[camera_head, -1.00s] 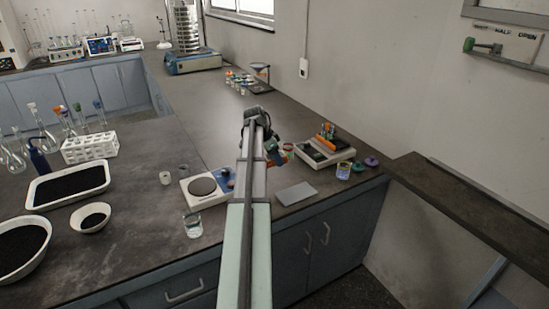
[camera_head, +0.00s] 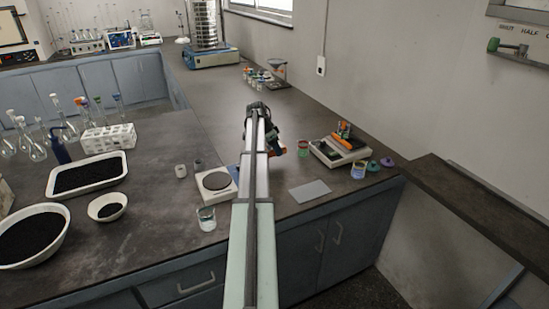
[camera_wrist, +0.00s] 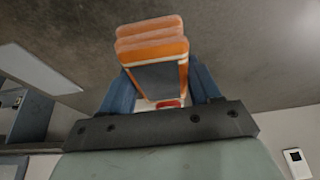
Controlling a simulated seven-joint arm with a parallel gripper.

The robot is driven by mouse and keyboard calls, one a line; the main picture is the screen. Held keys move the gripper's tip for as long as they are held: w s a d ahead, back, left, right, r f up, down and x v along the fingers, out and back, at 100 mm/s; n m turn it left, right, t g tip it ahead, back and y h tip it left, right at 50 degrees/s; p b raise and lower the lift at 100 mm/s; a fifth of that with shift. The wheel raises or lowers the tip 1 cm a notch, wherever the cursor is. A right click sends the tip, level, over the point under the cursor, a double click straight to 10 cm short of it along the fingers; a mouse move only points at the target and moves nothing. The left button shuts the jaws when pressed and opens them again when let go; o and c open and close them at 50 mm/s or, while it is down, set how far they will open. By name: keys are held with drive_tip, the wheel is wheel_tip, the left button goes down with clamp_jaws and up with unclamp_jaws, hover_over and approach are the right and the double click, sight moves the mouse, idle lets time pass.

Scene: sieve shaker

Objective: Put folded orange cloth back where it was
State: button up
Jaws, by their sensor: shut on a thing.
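The folded orange cloth (camera_wrist: 150,42) is a layered orange bundle with a pale edge, in the wrist view. My gripper (camera_wrist: 162,85) is shut on it, with a blue finger on each side, and the cloth sticks out past the fingers. In the head view my gripper (camera_head: 277,143) is over the dark counter, left of the balance, and a bit of orange cloth (camera_head: 280,151) shows at its end. My arm hides part of the counter behind it. I cannot tell how high the cloth is above the counter.
A white hotplate (camera_head: 216,186) and a glass beaker (camera_head: 206,219) stand to the left. The counter behind, towards the sieve shaker (camera_head: 205,40), has free room.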

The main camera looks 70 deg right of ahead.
sight(275, 163)
drive_tip(key=shift+f, duration=2.35)
drive_tip(key=shift+f, duration=0.2)
drive_tip(key=o, duration=0.9)
drive_tip(key=shift+f, duration=0.1)
drive_tip(key=shift+o, duration=0.7)
drive_tip(key=shift+a, duration=0.1)
drive_tip(key=shift+s, duration=0.1)
drive_tip(key=shift+a+f, duration=0.1)
drive_tip(key=shift+s, duration=0.1)
drive_tip(key=shift+r, duration=0.25)
drive_tip(key=v, duration=1.2)
drive_tip(key=shift+r, duration=0.15)
